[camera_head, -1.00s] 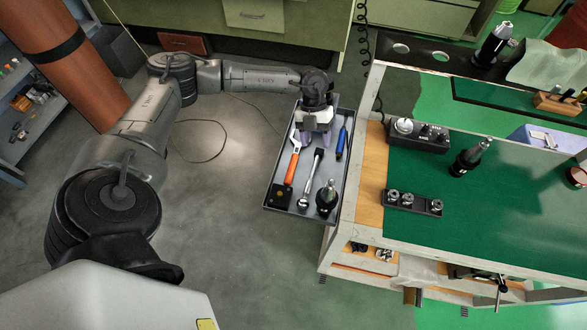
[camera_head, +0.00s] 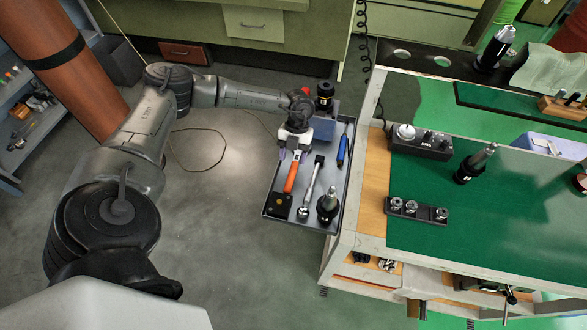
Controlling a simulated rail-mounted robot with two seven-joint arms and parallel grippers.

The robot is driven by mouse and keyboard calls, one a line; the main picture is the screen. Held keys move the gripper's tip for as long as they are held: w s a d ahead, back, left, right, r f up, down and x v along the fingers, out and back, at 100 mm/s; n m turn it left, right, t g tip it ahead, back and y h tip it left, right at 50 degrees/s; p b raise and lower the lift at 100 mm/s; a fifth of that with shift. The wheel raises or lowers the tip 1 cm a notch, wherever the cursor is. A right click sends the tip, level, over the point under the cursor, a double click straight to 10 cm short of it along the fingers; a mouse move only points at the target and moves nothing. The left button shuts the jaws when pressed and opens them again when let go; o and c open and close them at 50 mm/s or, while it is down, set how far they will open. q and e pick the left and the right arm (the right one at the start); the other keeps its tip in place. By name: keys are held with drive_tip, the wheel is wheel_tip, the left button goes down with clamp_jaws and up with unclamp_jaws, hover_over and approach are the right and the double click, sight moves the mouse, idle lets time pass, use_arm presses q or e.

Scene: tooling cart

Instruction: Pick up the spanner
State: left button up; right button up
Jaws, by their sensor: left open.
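The spanner (camera_head: 291,178) has an orange handle and lies in the grey tray (camera_head: 277,217) at the side of the cart. Its handle points toward the tray's near left part, and its upper end is hidden by my gripper. My left gripper (camera_head: 290,156) reaches in from the far side, with its fingers pointing down over the upper part of the spanner. The fingers are apart, one on each side of it as seen from above. I cannot tell whether they touch it. My right gripper does not show.
Beside the spanner lie a silver ratchet (camera_head: 311,187) and a blue-handled tool (camera_head: 342,151). The cart's green top (camera_head: 470,215) carries more tooling to the right.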

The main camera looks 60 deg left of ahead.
sight(292, 171)
use_arm(q)
drive_tip(key=shift+x, duration=2.6)
drive_tip(key=shift+d, duration=0.2)
drive_tip(key=shift+r, duration=0.1)
clamp_jaws()
